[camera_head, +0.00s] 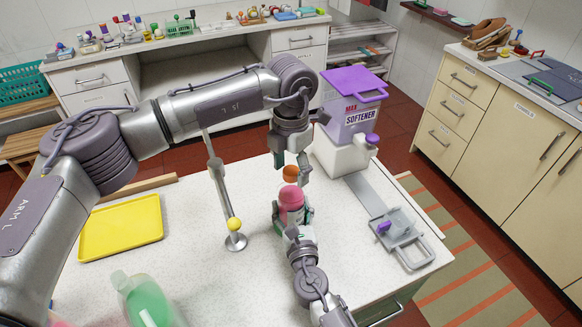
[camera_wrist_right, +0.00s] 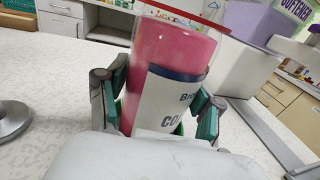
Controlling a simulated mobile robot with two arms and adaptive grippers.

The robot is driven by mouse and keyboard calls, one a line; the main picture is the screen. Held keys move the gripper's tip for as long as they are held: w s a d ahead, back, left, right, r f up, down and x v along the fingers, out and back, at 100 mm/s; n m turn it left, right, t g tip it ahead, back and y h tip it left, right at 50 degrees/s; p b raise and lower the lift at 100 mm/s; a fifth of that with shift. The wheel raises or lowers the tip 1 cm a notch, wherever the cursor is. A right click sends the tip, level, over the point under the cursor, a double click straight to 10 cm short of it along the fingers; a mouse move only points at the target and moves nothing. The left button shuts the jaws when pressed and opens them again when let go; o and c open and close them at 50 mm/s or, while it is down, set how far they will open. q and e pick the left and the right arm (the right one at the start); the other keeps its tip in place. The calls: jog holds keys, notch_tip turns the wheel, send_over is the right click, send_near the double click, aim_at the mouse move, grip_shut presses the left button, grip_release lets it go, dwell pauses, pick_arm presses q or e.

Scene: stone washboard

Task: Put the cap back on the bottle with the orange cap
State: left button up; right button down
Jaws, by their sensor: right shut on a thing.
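The bottle (camera_head: 291,212) with pink contents stands upright on the near worktop; it also shows close up in the right wrist view (camera_wrist_right: 170,75), with a white and dark blue label. My right gripper (camera_wrist_right: 158,112) is shut around its body, one finger on each side. The orange cap (camera_head: 290,173) is at the bottle's top end, between the fingertips of my left gripper (camera_head: 291,168), which points down from above. I cannot tell whether those fingers touch the cap, nor whether the cap sits on the bottle or just above it. The bottle's top is cut off in the wrist view.
A white and purple softener dispenser (camera_head: 352,115) stands just behind and right. A yellow tray (camera_head: 121,228) lies farther left, and a green bottle (camera_head: 147,303) is at the front left.

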pick_arm(q)
notch_tip(320, 180, up, 12)
dwell(0.7)
pick_arm(e)
jog(key=shift+c, duration=0.5)
grip_release()
jog(key=s, duration=0.3)
jog(key=s+d, duration=0.1)
jog(key=s, duration=0.3)
jog(key=s+d, duration=0.1)
jog(key=s, duration=0.2)
jog(key=shift+s+d, duration=0.1)
jog(key=shift+s, duration=0.2)
jog(key=shift+s+d, duration=0.1)
jog(key=shift+s, duration=0.5)
